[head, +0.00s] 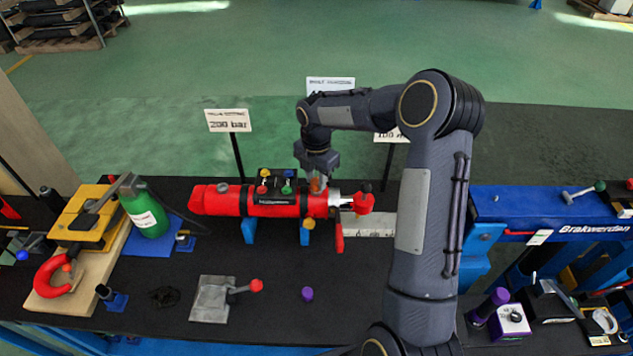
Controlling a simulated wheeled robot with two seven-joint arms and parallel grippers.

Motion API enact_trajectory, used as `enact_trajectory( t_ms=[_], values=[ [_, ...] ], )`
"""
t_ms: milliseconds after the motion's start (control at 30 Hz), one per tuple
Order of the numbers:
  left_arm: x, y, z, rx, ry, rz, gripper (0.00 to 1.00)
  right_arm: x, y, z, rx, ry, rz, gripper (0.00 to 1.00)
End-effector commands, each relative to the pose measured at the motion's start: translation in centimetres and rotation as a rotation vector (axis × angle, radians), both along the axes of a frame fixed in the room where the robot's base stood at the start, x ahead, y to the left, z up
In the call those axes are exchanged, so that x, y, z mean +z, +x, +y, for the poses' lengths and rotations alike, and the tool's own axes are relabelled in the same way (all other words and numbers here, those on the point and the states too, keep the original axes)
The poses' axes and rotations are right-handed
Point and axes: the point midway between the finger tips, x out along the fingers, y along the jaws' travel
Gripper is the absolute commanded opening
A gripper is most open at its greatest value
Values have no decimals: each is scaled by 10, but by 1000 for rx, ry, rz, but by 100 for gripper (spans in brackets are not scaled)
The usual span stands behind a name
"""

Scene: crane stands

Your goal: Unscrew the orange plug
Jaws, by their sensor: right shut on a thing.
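A red cylinder (222,200) lies across blue supports on the dark bench, with a silver rod end on its right. My right gripper (317,183) points down from above onto the right part of the cylinder's top. It is shut on the orange plug (315,186), of which only a little shows between the fingers. I cannot tell how far the plug sits in the cylinder. My left gripper is not in view.
A block with several coloured knobs (276,184) stands close left of the gripper. Signs on posts (228,121) rise behind. A green bottle (146,210) is at left, a purple cap (307,294) in front, a blue beam (540,207) at right.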

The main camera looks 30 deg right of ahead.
Motion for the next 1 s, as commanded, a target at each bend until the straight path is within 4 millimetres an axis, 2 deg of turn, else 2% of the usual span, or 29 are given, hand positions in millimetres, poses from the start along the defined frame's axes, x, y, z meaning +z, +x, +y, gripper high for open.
enact_trajectory(
  t_ms=[267,567,900,1000],
  values=[
    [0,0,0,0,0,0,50,2,1,0,23,0,-5,0],
    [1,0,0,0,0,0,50,2,1,0,417,0,-5,0],
    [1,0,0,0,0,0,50,2,1,0,462,-1,-6,0],
    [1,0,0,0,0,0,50,2,1,-1,566,-1,-6,0]
  ],
)
